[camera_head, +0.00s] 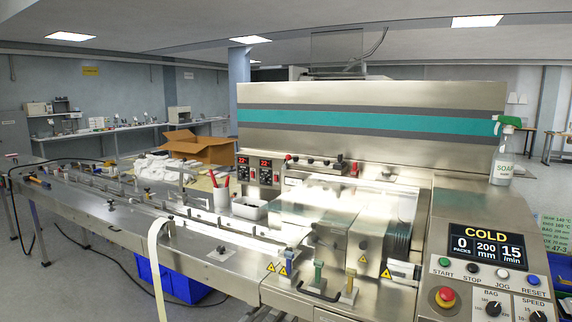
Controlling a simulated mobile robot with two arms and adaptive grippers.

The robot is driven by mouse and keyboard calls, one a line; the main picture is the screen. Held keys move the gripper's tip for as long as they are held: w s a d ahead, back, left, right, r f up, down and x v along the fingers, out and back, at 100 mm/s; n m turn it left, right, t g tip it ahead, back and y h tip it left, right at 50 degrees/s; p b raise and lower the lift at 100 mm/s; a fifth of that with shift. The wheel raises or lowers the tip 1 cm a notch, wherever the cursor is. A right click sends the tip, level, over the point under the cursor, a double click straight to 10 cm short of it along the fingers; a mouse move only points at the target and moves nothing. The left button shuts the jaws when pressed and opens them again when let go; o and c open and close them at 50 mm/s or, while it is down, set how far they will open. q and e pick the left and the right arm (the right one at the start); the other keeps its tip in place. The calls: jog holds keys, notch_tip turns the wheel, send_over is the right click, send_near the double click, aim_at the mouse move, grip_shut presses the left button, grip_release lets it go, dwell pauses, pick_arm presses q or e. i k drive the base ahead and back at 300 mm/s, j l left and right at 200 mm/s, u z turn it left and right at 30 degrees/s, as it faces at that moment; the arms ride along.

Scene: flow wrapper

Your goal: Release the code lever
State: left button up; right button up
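The flow wrapper stands across the view, with a steel cabinet (370,120) striped in teal. Neither my left nor my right gripper is in view.
The control panel (485,246) at the right reads COLD, above several buttons and a red stop button (445,297). A SOAP spray bottle (503,152) stands on the machine. A pale film strip (157,265) hangs at the front. A blue crate (185,283) is below.

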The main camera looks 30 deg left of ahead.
aim_at(288, 156)
jog(key=i+j+u, duration=0.45)
jog(key=i+j, duration=0.4)
jog(key=j, duration=0.1)
